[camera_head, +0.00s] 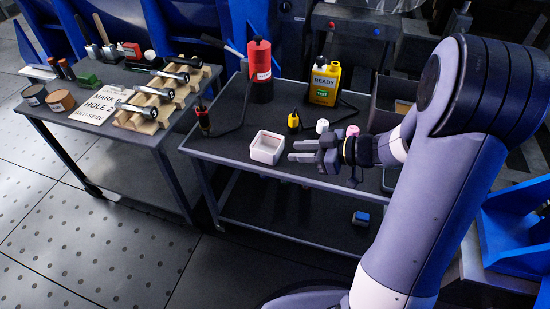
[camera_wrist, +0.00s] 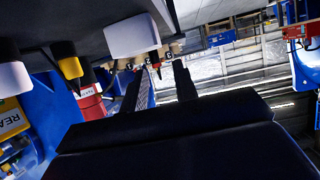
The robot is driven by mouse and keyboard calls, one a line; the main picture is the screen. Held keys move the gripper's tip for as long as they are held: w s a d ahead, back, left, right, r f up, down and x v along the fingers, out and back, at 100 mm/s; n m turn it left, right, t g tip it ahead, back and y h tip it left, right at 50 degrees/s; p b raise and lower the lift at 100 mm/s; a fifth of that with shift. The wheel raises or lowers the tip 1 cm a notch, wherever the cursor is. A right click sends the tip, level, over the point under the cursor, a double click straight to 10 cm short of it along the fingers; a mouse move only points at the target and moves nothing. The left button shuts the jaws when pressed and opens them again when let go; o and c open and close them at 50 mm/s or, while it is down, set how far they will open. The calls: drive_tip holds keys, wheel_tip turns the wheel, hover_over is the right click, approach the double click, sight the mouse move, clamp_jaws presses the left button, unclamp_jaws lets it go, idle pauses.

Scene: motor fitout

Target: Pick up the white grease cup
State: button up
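A small white cylinder (camera_head: 322,126), which looks like the grease cup, stands upright on the dark middle table. It stands between a small yellow-and-black item (camera_head: 293,121) and a pink cylinder (camera_head: 353,130). In the wrist view, which is upside down, a white cylinder (camera_wrist: 12,78) shows at the left edge. My gripper (camera_head: 297,151) is low over the table's front part, fingers apart and pointing left toward a white square tray (camera_head: 266,158). It is nearer the front edge than the white cylinder and not touching it. The fingers (camera_wrist: 158,70) hold nothing in the wrist view.
A red bottle (camera_head: 260,70) and a yellow READY bottle (camera_head: 325,82) stand behind. A dark bin (camera_head: 390,108) is at the right. A dark screwdriver-like tool (camera_head: 203,118) is at the left. The left table holds wooden racks, a sign (camera_head: 100,108) and tins.

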sight(270, 151)
drive_tip(key=b+x, duration=0.1)
drive_tip(key=x, duration=0.3)
drive_tip(key=b+x, duration=0.2)
drive_tip(key=x, duration=0.2)
drive_tip(key=shift+w+a+f, duration=0.1)
drive_tip(key=shift+a+f, duration=0.05)
drive_tip(key=shift+a, duration=0.05)
drive_tip(key=shift+w+a+f, duration=0.1)
drive_tip(key=shift+w+a, duration=0.15)
drive_tip(key=shift+a, duration=0.25)
drive_tip(key=shift+c, duration=0.5)
clamp_jaws()
